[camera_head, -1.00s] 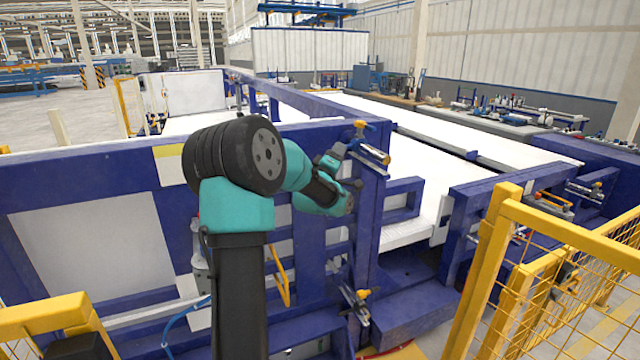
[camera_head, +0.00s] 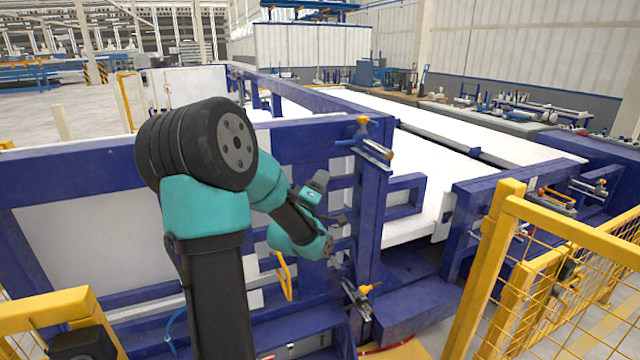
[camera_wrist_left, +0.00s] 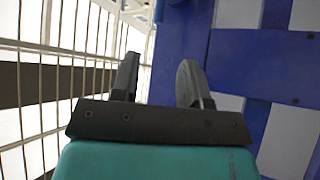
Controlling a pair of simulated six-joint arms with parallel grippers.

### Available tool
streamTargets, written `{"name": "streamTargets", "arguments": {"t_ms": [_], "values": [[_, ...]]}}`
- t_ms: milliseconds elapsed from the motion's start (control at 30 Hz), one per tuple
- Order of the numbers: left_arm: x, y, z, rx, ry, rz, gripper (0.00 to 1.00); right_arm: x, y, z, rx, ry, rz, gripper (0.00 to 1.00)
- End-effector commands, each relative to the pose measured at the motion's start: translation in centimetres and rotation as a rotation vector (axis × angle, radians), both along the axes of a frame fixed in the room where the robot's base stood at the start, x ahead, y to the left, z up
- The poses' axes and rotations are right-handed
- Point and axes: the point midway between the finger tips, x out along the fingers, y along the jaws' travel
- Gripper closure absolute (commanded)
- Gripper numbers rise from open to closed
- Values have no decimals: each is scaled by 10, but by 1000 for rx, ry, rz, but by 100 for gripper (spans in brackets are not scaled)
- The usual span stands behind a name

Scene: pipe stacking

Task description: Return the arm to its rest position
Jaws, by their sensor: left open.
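My left arm (camera_head: 207,207), teal and black, rises from the bottom of the head view and bends right and down in front of a blue frame. Its wrist end (camera_head: 300,225) hangs near the frame's upright bars; the fingers cannot be made out clearly there. In the left wrist view my left gripper (camera_wrist_left: 158,65) shows two dark fingers spread apart with nothing between them. My right gripper is in neither view.
The blue frame (camera_head: 90,165) with white panels stands close in front. Metal fittings with yellow knobs (camera_head: 370,145) sit on its right post. A yellow mesh fence (camera_head: 560,240) stands at the right. A yellow rail (camera_head: 45,310) lies at lower left.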

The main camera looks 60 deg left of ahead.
Motion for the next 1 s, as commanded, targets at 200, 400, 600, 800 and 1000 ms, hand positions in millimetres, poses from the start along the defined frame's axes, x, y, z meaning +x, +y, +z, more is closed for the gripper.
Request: {"name": "streamTargets", "arguments": {"t_ms": [200, 400, 600, 800, 1000], "values": [[0, 0, 0, 0, 0, 0, 59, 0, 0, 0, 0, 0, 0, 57], [2, 0, -2, -2, 6, -1, 59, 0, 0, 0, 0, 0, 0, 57], [25, -13, -41, -29, 111, -21, 59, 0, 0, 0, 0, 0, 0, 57], [68, -54, -130, -61, 369, -88, 59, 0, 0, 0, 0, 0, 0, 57], [96, -118, -227, -57, 667, -209, 59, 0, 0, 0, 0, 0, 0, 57]]}}
